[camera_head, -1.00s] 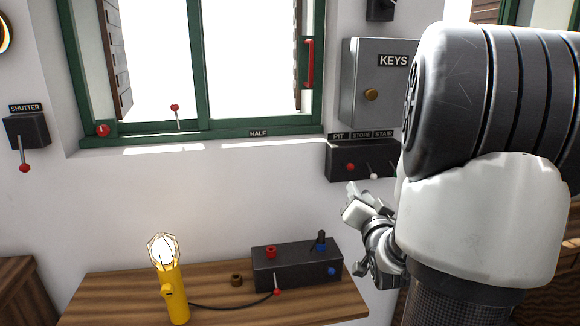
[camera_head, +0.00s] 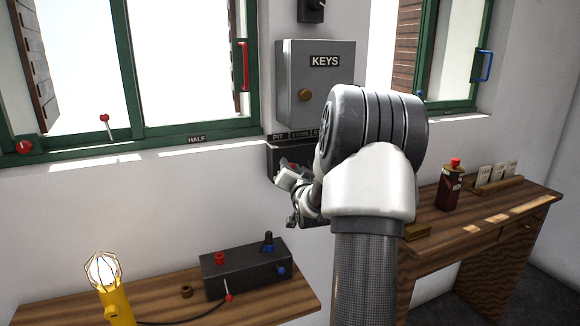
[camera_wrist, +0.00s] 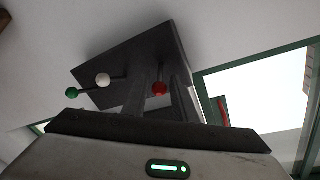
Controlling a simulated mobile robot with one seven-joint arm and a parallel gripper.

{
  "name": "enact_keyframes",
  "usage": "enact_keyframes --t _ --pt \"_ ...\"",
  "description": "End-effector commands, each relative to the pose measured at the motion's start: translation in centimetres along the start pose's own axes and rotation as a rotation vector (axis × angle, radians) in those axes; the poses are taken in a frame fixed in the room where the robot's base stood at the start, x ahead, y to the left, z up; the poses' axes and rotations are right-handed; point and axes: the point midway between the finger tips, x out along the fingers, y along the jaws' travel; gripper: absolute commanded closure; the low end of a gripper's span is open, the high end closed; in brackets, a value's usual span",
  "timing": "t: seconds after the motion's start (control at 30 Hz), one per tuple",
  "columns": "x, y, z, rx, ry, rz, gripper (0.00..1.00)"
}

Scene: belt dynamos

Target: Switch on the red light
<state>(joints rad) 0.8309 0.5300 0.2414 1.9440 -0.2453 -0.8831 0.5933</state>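A dark switch box (camera_head: 282,155) is on the wall under the PIT and STORE labels, partly hidden by my arm in the head view. In the wrist view the box (camera_wrist: 120,65) has a green-knobbed lever (camera_wrist: 72,92), a white-knobbed lever (camera_wrist: 103,80) and a red-knobbed lever (camera_wrist: 160,88). My gripper (camera_head: 284,180) is at the front of this box. In the wrist view its fingers (camera_wrist: 163,100) look slightly apart, with the red knob in line with the gap. Whether they touch the knob is unclear. No red light is seen glowing.
On the wooden bench (camera_head: 165,290) stand a lit yellow lamp (camera_head: 110,290) and a black box (camera_head: 245,268) with red and blue fittings. A grey KEYS cabinet (camera_head: 315,85) hangs above the switch box. A desk (camera_head: 480,220) with a dark red can (camera_head: 450,188) is at right.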

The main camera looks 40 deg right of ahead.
Motion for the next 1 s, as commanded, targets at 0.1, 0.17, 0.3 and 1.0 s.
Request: enact_keyframes --t 0.1,0.17,0.3,1.0 --pt "0.79 0.01 0.02 0.000 -0.001 0.001 0.74" --pt "0.95 0.02 0.03 0.000 -0.001 0.001 0.74" --pt "1.01 0.03 0.04 0.000 -0.001 0.001 0.74" --pt "1.26 -0.48 -0.69 -0.029 -0.122 0.077 1.00"
